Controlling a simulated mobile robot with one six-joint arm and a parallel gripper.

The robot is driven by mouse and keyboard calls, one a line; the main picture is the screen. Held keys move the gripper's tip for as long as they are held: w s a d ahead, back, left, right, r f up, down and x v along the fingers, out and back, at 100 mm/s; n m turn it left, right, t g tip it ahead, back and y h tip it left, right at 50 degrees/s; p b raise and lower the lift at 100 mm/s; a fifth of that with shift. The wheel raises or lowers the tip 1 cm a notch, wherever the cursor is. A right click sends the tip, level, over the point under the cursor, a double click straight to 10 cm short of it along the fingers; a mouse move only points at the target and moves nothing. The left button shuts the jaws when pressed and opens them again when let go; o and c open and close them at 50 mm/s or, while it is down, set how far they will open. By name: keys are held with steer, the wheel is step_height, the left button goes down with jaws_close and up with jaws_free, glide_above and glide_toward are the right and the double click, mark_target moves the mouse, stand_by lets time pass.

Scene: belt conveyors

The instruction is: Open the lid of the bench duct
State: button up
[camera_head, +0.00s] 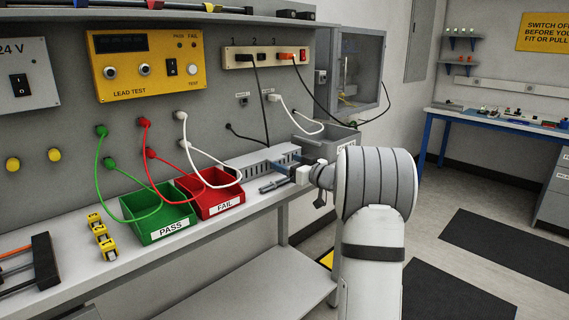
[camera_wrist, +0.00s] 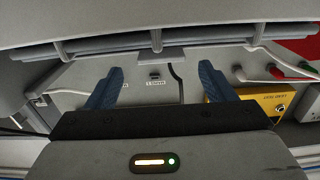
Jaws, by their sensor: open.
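The grey slotted bench duct (camera_head: 264,157) lies on the bench against the back panel, right of the red bin. Its lid (camera_head: 255,154) looks flat and closed on top. In the wrist view a long grey part, which I take to be the duct (camera_wrist: 100,45), spans the top, with a small grey tab (camera_wrist: 160,58) at its middle edge. My gripper (camera_head: 293,161) is at the duct's right part. Its blue fingers are apart with nothing between them gripped; in the wrist view my gripper (camera_wrist: 160,75) has the tab ahead, between the finger lines. I cannot tell whether anything touches.
A red FAIL bin (camera_head: 222,205) and green PASS bin (camera_head: 160,235) stand left of the duct. Red, green and white leads loop above them. A grey bin (camera_head: 335,140) stands beyond my gripper. Black cords hang from the socket strip (camera_head: 265,57). The yellow tester (camera_head: 150,65) is on the panel.

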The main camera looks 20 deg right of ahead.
mark_target(279, 159)
steer(key=shift+x, duration=2)
steer(key=shift+c, duration=0.6)
